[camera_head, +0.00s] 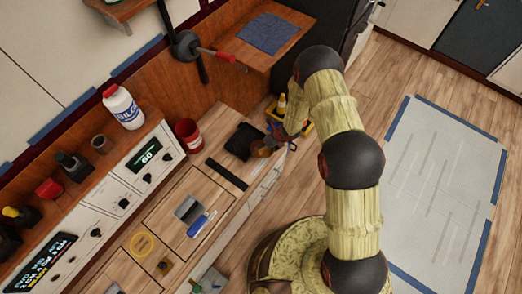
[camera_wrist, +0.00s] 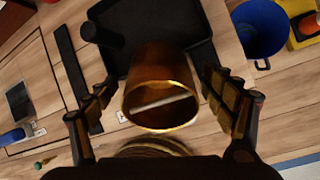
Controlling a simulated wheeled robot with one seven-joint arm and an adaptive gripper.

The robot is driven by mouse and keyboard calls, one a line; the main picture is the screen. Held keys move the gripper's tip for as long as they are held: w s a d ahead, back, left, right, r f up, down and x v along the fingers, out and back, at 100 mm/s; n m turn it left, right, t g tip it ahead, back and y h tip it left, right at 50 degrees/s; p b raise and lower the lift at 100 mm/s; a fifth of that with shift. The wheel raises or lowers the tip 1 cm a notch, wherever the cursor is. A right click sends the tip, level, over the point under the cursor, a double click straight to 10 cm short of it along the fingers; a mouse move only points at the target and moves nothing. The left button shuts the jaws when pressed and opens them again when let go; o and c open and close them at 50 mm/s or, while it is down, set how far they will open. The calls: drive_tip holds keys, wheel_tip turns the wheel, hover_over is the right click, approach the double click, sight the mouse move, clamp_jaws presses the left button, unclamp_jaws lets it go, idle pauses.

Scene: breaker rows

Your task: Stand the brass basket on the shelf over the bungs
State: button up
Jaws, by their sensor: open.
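In the wrist view an amber-brown, gold-rimmed round vessel, seemingly the brass basket (camera_wrist: 160,108), shows its open mouth toward the camera, with a pale bar across the inside. My gripper (camera_wrist: 160,88) is open, with one finger on each side of it. Gaps show between the fingers and its wall. A black tray-like object (camera_wrist: 140,25) lies behind it. In the head view my gripper (camera_head: 268,147) is low over the counter's right end, beside that black object (camera_head: 243,141); the basket is hard to make out there. I cannot tell which things are the bungs.
A red cup (camera_head: 189,135) stands near the black object. A blue container (camera_wrist: 259,27) is close right of my gripper. Another wooden shelf (camera_head: 127,8) is at upper left.

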drive_tip(key=shift+w+f, duration=0.1)
drive_tip(key=shift+c, duration=1.1)
drive_tip(key=c, duration=1.5)
drive_tip(key=shift+c, duration=0.7)
